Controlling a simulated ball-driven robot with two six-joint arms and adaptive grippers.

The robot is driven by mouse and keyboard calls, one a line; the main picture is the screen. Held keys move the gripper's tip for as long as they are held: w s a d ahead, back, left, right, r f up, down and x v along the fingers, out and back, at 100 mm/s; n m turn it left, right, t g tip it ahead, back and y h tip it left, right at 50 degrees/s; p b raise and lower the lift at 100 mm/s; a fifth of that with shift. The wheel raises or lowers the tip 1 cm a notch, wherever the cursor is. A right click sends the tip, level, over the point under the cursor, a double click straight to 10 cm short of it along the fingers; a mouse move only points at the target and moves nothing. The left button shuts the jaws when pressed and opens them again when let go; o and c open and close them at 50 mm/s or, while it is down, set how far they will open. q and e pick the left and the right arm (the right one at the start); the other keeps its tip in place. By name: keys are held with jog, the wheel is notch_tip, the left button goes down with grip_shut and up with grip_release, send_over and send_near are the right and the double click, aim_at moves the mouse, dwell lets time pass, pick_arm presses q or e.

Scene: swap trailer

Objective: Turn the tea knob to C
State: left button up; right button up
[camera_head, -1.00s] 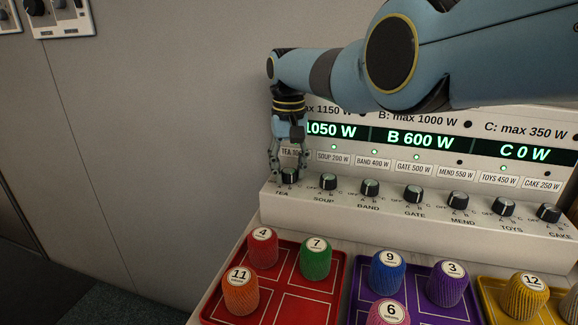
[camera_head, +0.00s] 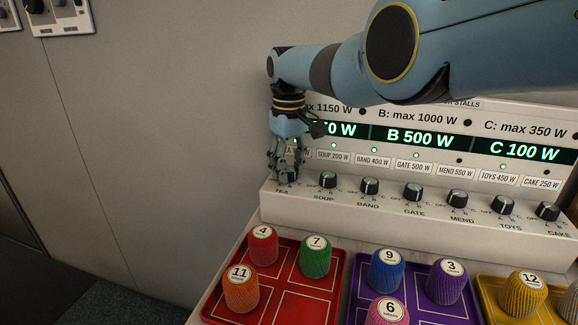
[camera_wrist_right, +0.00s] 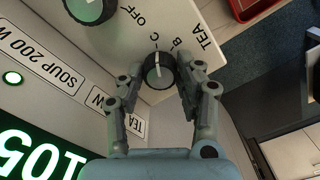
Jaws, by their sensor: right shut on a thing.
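The tea knob (camera_wrist_right: 160,70) is a black round knob with a pale face and a white pointer line, at the left end of the panel's knob row. My right gripper (camera_wrist_right: 162,80) is shut on it, one finger on each side. In the wrist view the pointer line faces the printed letters, close to C. In the head view the gripper (camera_head: 285,174) largely hides the tea knob. The display (camera_head: 440,142) reads B 500 W and C 100 W; my arm covers part of the A reading. My left gripper is not in view.
The soup knob (camera_head: 328,180) is just right of the tea knob, with several more knobs along the row. In front of the panel are a red tray (camera_head: 336,290) and a purple tray (camera_head: 362,275) with numbered, coloured pieces. The wall is at the left.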

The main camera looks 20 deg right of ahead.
aim_at(289, 169)
jog(key=o, duration=1.1)
jog(key=shift+o, duration=0.2)
jog(key=shift+r, duration=0.1)
notch_tip(289, 169, up, 12)
